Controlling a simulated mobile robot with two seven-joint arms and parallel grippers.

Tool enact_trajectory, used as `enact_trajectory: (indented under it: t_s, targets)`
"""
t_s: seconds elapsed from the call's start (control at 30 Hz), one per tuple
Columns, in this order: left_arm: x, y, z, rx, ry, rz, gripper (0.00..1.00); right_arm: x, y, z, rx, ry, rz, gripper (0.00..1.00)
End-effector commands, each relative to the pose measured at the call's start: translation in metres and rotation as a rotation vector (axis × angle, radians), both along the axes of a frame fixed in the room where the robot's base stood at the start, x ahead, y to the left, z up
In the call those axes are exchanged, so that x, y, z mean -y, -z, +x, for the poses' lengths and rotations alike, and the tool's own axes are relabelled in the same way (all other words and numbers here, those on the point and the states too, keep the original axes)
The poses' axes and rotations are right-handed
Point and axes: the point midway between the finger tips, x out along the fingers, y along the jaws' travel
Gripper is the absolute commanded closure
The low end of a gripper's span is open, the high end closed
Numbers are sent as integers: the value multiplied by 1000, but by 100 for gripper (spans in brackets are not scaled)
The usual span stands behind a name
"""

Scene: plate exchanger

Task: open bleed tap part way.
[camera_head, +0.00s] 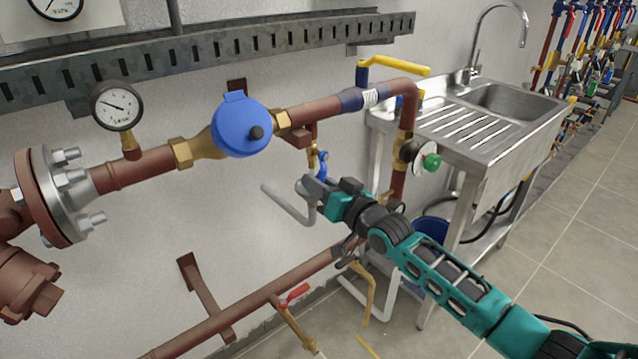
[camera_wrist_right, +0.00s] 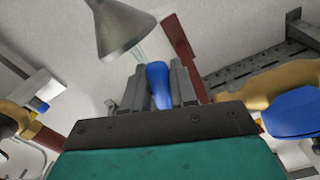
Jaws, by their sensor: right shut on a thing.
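The bleed tap is a small brass tap with a blue lever (camera_head: 323,160), on a short branch under the brown pipe. My right gripper (camera_head: 318,182) reaches it from the lower right and is shut on the blue lever. In the right wrist view the blue lever (camera_wrist_right: 158,84) sits between the two grey fingers (camera_wrist_right: 159,88). The grey funnel (camera_wrist_right: 122,27) is close beside the fingers. Thin pale streaks, perhaps water, show at its mouth. Much of the tap body is hidden. My left gripper is out of view.
A blue-capped fitting (camera_head: 240,125) and a pressure gauge (camera_head: 118,106) sit on the pipe to the left. A yellow lever valve (camera_head: 395,66) is above right. A steel sink (camera_head: 510,100) stands to the right. A red-handled tap (camera_head: 294,295) is on the low pipe.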

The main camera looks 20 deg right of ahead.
Motion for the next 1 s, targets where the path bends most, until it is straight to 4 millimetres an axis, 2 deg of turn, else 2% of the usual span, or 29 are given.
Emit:
enact_trajectory:
  t_s: [0.1,0.33,0.47,0.57,1.0]
  targets:
    - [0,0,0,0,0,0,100,0,1,0,-4,1,1,67]
    - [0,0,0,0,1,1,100,0,1,-1,-2,1,1,67]
    - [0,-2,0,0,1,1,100,3,1,-7,-3,0,1,67]
    - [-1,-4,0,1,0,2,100,7,1,-19,-4,0,1,67]
    - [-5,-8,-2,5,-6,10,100,34,1,-94,-5,0,-1,67]
